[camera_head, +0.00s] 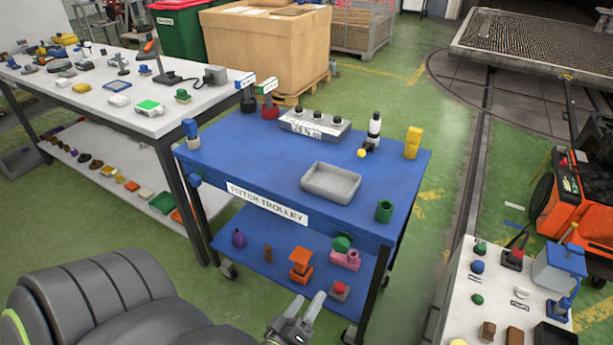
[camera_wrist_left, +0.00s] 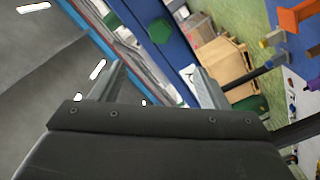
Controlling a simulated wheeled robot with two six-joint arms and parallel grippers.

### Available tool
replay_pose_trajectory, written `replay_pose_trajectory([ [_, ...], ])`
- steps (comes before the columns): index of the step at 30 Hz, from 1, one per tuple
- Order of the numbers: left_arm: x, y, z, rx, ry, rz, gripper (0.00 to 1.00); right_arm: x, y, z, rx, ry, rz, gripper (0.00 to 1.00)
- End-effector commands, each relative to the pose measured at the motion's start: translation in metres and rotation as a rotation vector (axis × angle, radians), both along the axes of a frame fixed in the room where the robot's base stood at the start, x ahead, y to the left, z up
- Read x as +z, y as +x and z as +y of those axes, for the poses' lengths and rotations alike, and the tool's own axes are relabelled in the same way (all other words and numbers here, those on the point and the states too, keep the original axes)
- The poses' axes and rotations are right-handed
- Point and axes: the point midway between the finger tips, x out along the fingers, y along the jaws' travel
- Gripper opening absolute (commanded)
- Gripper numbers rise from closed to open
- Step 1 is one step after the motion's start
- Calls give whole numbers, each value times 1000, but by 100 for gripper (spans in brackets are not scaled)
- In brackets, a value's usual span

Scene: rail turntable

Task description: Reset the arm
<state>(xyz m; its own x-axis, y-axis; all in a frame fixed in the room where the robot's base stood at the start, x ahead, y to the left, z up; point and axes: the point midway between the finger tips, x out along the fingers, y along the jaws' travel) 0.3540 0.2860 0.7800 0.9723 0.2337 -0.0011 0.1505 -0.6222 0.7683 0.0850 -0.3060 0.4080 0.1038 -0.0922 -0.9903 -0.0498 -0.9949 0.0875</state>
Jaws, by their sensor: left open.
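My left gripper (camera_head: 307,312) is at the bottom centre of the head view, in front of the blue fitter trolley (camera_head: 262,160) and lower than its top. Its two fingers are apart with nothing between them. In the left wrist view the open fingers (camera_wrist_left: 155,85) point toward the trolley's blue frame, with a green hexagonal piece (camera_wrist_left: 160,31) beyond them. My left arm comes in from the lower left of the head view. My right gripper is not in view.
A white bench (camera_head: 140,118) stands at left. A control panel (camera_head: 490,320) stands at lower right, near an orange machine (camera_head: 570,210). Green floor lies between.

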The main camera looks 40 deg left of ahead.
Motion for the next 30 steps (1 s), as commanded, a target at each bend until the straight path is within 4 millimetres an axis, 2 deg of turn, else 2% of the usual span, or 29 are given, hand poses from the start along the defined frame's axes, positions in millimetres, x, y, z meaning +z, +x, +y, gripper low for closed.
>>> replay_pose_trajectory([
  [9,-2,0,0,-1,2,5,69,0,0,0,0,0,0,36],
  [11,-9,0,-1,-6,9,27,69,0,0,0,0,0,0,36],
  [13,-29,-2,-2,-19,31,85,69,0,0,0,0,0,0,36],
  [14,-41,-3,-3,-28,45,122,69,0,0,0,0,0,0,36],
  [17,-96,-12,-8,-74,112,287,69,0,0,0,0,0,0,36],
  [18,-121,-20,-9,-100,144,366,69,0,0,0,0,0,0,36],
  [20,-159,-33,-10,-144,198,490,69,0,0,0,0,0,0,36],
  [21,-183,-44,-11,-175,231,571,69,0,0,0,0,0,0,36],
  [24,-237,-77,-10,-260,315,766,69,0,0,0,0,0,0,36],
  [27,-285,-117,-7,-358,393,960,69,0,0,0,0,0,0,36],
  [30,-323,-162,0,-463,464,1141,69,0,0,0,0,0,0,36],
])
